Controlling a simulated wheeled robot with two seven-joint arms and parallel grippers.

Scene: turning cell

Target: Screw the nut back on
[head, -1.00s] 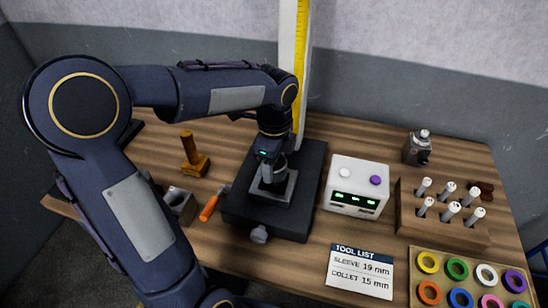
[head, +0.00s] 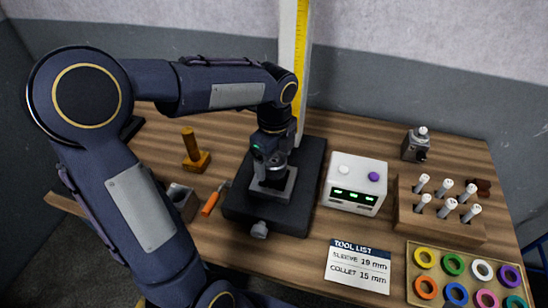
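My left gripper (head: 271,163) points down over the grey holder block (head: 273,186) on the black base (head: 240,207). A small grey metal piece, perhaps the nut, shows between or just below the fingers, at the top of the block. It is too small and too covered to tell whether the fingers are closed on it or only around it. The thread under it is hidden. My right gripper is not in view.
A white box (head: 355,186) with green displays stands right of the base. An orange-handled tool (head: 211,202), a grey open block (head: 183,202) and a wooden stand (head: 195,160) are on the left. A rack (head: 440,222) of white-topped tools and a ring tray (head: 412,246) are on the right.

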